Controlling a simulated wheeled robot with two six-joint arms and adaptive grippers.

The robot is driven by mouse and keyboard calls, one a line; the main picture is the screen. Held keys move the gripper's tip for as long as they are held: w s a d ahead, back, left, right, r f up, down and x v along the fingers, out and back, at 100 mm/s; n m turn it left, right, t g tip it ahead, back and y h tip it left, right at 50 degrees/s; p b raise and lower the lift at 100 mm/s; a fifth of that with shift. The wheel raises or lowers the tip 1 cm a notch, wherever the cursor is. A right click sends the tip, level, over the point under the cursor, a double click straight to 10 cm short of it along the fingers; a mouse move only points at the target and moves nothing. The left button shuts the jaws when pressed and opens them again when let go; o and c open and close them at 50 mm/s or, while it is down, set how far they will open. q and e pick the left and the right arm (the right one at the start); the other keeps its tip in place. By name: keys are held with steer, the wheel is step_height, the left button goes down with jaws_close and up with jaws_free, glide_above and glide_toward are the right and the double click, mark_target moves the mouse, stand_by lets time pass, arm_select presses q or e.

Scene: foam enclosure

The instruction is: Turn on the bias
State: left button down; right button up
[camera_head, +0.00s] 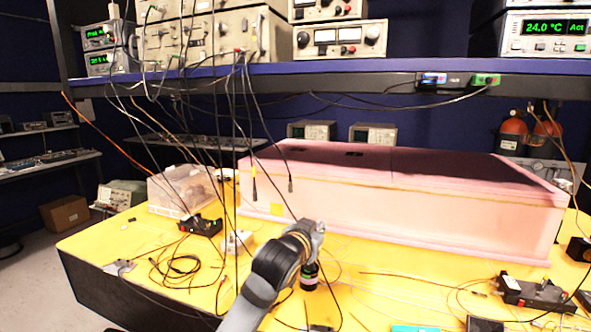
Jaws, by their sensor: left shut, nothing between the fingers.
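No label that reads "bias" is legible, so I cannot tell which device it is. A beige rack unit (215,38) with knobs and plugged cables stands on the shelf. Two small meters with green digits (100,38) stand at its left. A beige power supply with dial meters (340,38) stands at its right. A small blue-lit module (433,79) and a green one (486,79) sit on the shelf's front edge. My left gripper (316,227) is shut and empty, in front of the pink foam box and well below the shelf. My right gripper is not in view.
The long pink foam box (400,215) fills the back of the yellow table (130,240). Cables hang from the shelf (330,68) to the table. A dark bottle (309,277) stands close by my left gripper. Black boxes (200,226) and (535,293) lie left and right.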

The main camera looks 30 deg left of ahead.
mark_target(299, 11)
arm_select(q)
step_height(299, 11, up, 24)
steer(key=s+a+n+t+y, duration=0.1)
steer(key=s+a+t+y, duration=0.15)
steer(key=t, duration=0.35)
steer(key=s+a+r+t, duration=0.1)
steer(key=s+r, duration=0.3)
steer(key=r, duration=0.4)
steer(key=s+a+r+n+t+y, duration=0.1)
steer(key=s+r, duration=0.3)
steer(key=r, duration=0.5)
steer(key=shift+s+r+n+t, duration=0.2)
steer(key=shift+s+n+t, duration=0.1)
steer(key=shift+t, duration=0.5)
steer(key=shift+a, duration=0.1)
steer(key=p+x, duration=0.2)
steer(key=x, duration=0.2)
steer(key=f+p+x, duration=0.1)
steer(key=p+x, duration=0.2)
steer(key=x, duration=0.1)
steer(key=w+p+x, duration=0.1)
steer(key=p+x, duration=0.2)
steer(key=x, duration=0.1)
steer(key=shift+w+a+f, duration=0.15)
steer(key=shift+w+f, duration=0.05)
steer(key=shift+w, duration=0.1)
steer(key=shift+w+a+f, duration=0.15)
steer(key=shift+w+f, duration=0.05)
steer(key=shift+w, duration=0.15)
